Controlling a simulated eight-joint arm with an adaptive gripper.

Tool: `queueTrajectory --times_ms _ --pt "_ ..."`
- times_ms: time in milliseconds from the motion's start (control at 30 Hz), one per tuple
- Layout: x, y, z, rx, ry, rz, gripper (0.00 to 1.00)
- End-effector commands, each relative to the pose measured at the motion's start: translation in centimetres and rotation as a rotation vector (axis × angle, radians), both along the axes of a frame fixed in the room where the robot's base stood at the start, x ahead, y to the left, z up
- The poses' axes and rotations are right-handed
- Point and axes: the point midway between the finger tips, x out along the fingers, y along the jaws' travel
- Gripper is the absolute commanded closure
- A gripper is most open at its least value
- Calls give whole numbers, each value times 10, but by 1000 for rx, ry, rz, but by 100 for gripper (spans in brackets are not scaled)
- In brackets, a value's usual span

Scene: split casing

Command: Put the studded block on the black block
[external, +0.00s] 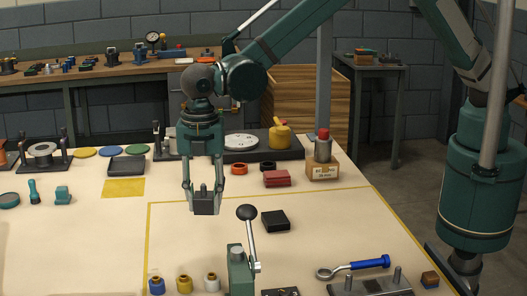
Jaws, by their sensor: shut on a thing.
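My gripper (204,188) points straight down over the light table, left of centre. It is shut on a dark grey block (205,205), which looks like the studded block; a narrow raised part shows on its top between the fingers. The black block (275,221) lies flat on the table to the right of the held block, apart from it. Its top is bare. I cannot tell exactly how high the held block is above the table.
A green lever clamp (240,270) with a black-knobbed handle stands in front, between the two blocks. A red block (277,178) and black and orange rings lie behind the black block. A blue-handled eye tool (355,267) lies front right.

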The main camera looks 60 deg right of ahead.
Motion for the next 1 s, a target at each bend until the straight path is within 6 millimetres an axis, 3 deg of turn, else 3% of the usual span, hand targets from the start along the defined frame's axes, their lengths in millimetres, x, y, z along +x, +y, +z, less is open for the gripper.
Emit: queueTrajectory --times_ms 1000 --pt "-57 -174 13 0 0 137 100"
